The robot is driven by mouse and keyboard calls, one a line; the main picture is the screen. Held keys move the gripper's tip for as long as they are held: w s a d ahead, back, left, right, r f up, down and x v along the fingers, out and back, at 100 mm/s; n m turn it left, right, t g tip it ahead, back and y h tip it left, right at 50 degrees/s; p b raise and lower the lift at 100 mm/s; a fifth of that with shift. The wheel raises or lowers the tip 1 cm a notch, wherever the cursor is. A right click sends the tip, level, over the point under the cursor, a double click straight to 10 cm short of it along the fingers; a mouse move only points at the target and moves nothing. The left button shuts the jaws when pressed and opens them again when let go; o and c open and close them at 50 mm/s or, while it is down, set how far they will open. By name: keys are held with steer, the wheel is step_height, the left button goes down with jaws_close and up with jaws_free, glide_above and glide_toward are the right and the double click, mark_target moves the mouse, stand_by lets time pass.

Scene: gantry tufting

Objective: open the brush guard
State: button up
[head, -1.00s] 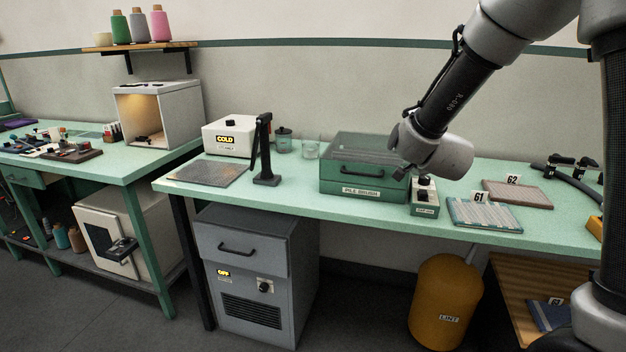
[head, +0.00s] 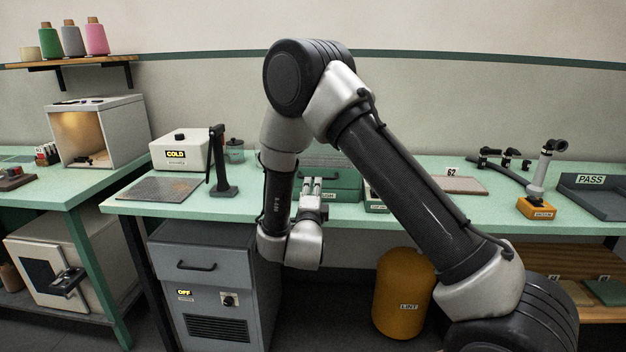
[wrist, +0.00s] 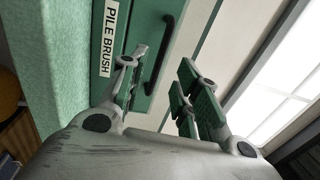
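The green pile brush box stands on the bench; in the head view my arm hides much of it. Its brush guard (head: 345,178) is the upper part, with a see-through top, and looks shut. In the wrist view the dark bar handle (wrist: 168,50) shows on the green front, beside the PILE BRUSH label (wrist: 109,38). My gripper (head: 312,186) is in front of the box. In the wrist view my gripper (wrist: 162,72) is open and empty, with its fingers apart and the handle beyond them, roughly between them. I cannot tell whether they touch it.
A small switch box (head: 376,203) stands close to the right of the brush box. A black upright post (head: 220,165) and the COLD unit (head: 180,150) are to the left. Plate 62 (head: 460,184) lies to the right. A yellow LINT bin (head: 403,290) stands under the bench.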

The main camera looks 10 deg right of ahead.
glide_toward(321, 162)
steer(key=w, duration=0.2)
steer(key=w+f, duration=0.1)
steer(key=shift+a, duration=0.35)
jaws_close()
